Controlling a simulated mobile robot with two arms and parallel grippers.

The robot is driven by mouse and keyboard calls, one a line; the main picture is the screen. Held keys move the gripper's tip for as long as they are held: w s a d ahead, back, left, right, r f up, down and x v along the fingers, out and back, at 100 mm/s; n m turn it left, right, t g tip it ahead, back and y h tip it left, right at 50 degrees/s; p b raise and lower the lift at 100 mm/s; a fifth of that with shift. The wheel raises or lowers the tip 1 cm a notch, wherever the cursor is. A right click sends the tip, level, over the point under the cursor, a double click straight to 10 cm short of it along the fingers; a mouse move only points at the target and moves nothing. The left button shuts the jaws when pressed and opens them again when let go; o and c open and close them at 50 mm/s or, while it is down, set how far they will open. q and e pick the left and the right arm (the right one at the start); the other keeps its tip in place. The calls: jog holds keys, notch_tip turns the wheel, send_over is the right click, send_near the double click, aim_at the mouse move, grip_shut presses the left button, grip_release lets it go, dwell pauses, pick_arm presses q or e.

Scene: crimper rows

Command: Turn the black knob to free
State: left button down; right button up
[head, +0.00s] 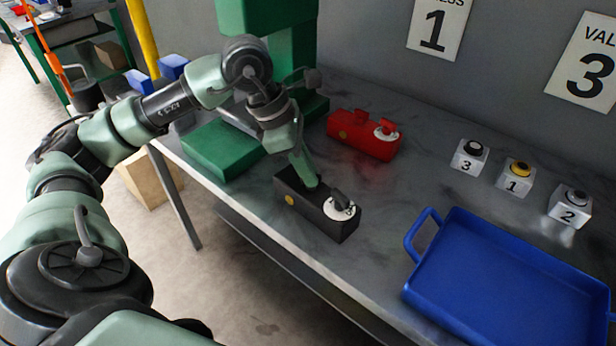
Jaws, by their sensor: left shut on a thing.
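A long black box (322,222) with a yellow round mark on its front sits at the table's front edge. A white dial plate (349,213) with small dark marks, too small to read, is on its right end. The black knob (340,199) on the dial points to the upper left. My left gripper (311,184) reaches down onto the box top, left of the dial and apart from the knob. It is shut on a part of the black box there; its fingertips and that part are mostly hidden. My right gripper is out of view.
A red box (358,137) with a similar white dial stands behind. A green press base (222,149) is at left. White button blocks 3 (469,166), 1 (515,187) and 2 (569,216) stand at right, behind a blue tray (418,285). Grey tabletop between is clear.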

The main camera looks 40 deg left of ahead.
pick_arm(q)
jog(key=n+t+y+b, duration=0.1)
jog(key=n+b, duration=0.1)
jog(key=n, duration=0.2)
jog(key=shift+d+n, duration=0.15)
jog(key=shift+n, duration=0.15)
jog(key=shift+s+n+t+y+b, duration=0.1)
jog(key=shift+n+t+y+b, duration=0.3)
jog(key=shift+n, duration=0.85)
jog(key=shift+s+n+t+y+b, duration=0.1)
jog(key=shift+n+y, duration=0.5)
jog(key=shift+n, duration=0.65)
jog(key=c, duration=1.5)
grip_release()
jog(key=shift+d, duration=0.1)
jog(key=shift+r, duration=0.1)
jog(key=v, duration=0.7)
jog(key=shift+s+r, duration=0.1)
jog(key=shift+r, duration=0.25)
